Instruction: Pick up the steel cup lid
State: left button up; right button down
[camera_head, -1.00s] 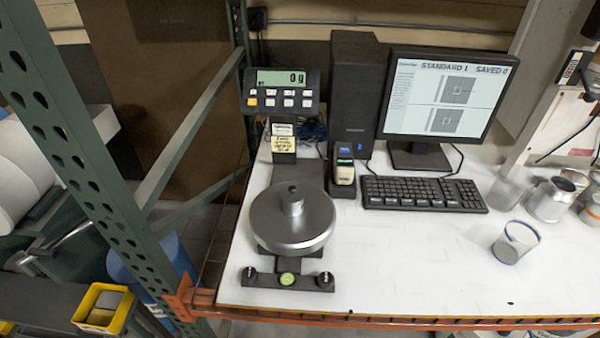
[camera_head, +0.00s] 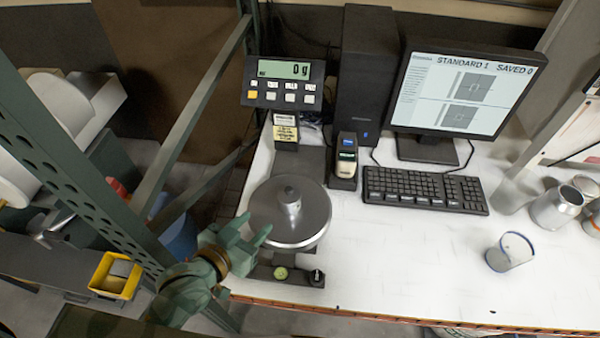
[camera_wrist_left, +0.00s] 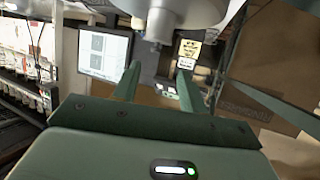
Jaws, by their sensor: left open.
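A round steel disc (camera_head: 268,222) with a short upright steel knob (camera_head: 291,204) at its middle sits on the black scale. I cannot tell whether the disc and knob are one lid or a pan with a separate piece on it. My left gripper (camera_head: 253,231) is open and empty at the near left edge of the disc, its fingers pointing toward the knob. Whether a fingertip touches the disc is unclear. The left wrist view shows both spread fingers, with the disc (camera_wrist_left: 203,10) and knob (camera_wrist_left: 158,24) beyond them. My right gripper is not in view.
The scale display (camera_head: 285,83) reads 0 g behind the disc. A handheld device (camera_head: 347,160), keyboard (camera_head: 425,190) and monitor (camera_head: 465,90) stand to the right. A green rack post (camera_head: 85,190) stands left.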

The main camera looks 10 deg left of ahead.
aim_at(288, 190)
pick_arm(q)
jog(key=x, duration=0.3)
jog(key=r+x, duration=0.1)
jog(key=x, duration=0.6)
jog(key=shift+w+d+r, duration=0.25)
jog(key=shift+w+d, duration=0.15)
jog(key=shift+w, duration=0.15)
jog(key=x, duration=0.6)
jog(key=shift+b, duration=0.3)
jog(key=shift+s+r, duration=0.1)
jog(key=shift+s, duration=0.1)
jog(key=shift+c, duration=1)
grip_shut()
